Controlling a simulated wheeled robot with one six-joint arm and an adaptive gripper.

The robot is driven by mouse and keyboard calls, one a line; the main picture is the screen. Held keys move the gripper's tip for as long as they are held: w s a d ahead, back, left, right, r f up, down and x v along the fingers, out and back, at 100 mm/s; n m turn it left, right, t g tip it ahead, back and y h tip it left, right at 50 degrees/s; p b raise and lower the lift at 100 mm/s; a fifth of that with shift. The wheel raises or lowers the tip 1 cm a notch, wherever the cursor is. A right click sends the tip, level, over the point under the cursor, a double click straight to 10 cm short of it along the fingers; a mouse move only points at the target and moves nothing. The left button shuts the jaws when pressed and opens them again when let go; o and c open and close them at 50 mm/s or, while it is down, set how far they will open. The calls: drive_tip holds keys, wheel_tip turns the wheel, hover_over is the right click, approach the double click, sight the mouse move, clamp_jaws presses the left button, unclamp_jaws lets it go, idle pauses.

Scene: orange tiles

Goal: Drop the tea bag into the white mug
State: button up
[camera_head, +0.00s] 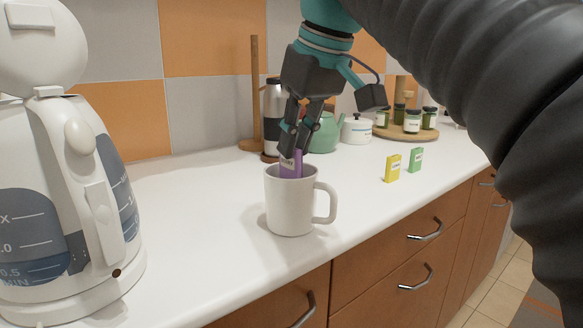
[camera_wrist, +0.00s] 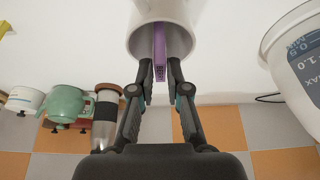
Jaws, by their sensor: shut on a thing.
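The white mug (camera_head: 290,208) stands upright on the white counter, its handle to the right. My gripper (camera_head: 292,150) is right above the mug's mouth, pointing down. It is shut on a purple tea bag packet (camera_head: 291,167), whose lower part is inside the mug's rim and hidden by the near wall. In the wrist view the purple tea bag (camera_wrist: 159,50) stands edge-on between the fingertips (camera_wrist: 160,75), in front of the mug's opening (camera_wrist: 140,42).
A white kettle (camera_head: 60,200) with its lid up stands at the left. A yellow packet (camera_head: 392,168) and a green packet (camera_head: 416,160) stand to the right. Behind are a flask (camera_head: 274,105), a green teapot (camera_head: 325,136), a white pot (camera_head: 356,130) and jars on a wooden tray (camera_head: 396,134).

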sight(299, 155)
drive_tip(key=shift+f+b, duration=0.45)
drive_tip(key=shift+f, duration=1.45)
drive_tip(key=shift+f, duration=0.15)
drive_tip(key=shift+f+b, duration=0.3)
drive_tip(key=shift+s+f, duration=0.1)
drive_tip(key=shift+f, duration=0.1)
drive_tip(key=o, duration=0.5)
drive_tip(key=shift+c, duration=0.2)
drive_tip(key=shift+r, duration=0.1)
drive_tip(key=shift+r, duration=0.25)
drive_tip(key=p+v, duration=0.2)
drive_tip(key=v, duration=1)
drive_tip(key=shift+r+p, duration=0.25)
drive_tip(key=shift+p, duration=0.1)
